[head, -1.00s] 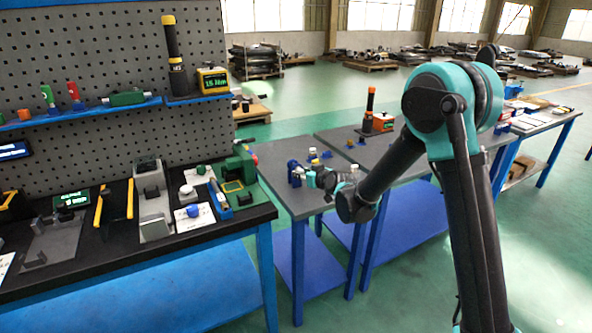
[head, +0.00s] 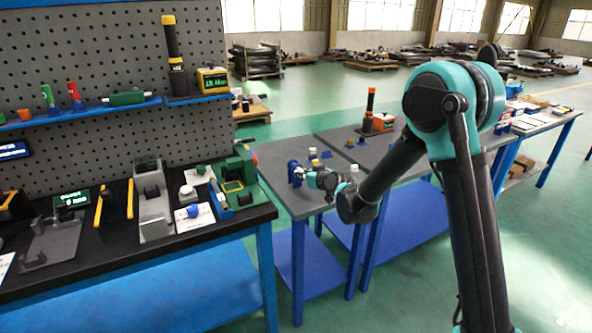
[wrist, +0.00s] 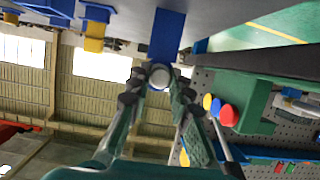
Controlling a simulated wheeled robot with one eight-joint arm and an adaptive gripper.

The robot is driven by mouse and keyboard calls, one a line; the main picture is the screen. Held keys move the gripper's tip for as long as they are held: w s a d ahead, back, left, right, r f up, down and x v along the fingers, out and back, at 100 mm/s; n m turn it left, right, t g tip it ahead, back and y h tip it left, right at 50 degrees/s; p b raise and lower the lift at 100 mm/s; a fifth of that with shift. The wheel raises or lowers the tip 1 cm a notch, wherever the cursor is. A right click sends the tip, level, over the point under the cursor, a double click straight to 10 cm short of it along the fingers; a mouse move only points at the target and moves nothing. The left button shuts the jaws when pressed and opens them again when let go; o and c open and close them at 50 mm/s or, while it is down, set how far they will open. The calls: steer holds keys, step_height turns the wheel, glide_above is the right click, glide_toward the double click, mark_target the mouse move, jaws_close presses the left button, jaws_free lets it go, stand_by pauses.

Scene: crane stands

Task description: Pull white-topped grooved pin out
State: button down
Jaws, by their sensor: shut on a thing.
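A round white top (wrist: 160,77) sits between my fingertips in the wrist view, in front of a blue stand (wrist: 166,35). My gripper (wrist: 160,85) is shut on this white-topped pin. The pin's shaft and grooves are hidden behind its top and my fingers. In the head view my gripper (head: 303,175) is at the blue stand (head: 293,165) on the small grey table, reaching it from the right. The pin is too small to make out there.
The grey table (head: 285,150) has bare room at the back left. A green machine (head: 240,175) stands on the black bench at left.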

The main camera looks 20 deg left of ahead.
steer(key=shift+s+d, duration=1.6)
steer(key=shift+d, duration=0.25)
steer(key=shift+s+d, duration=1.55)
steer(key=shift+d, duration=0.25)
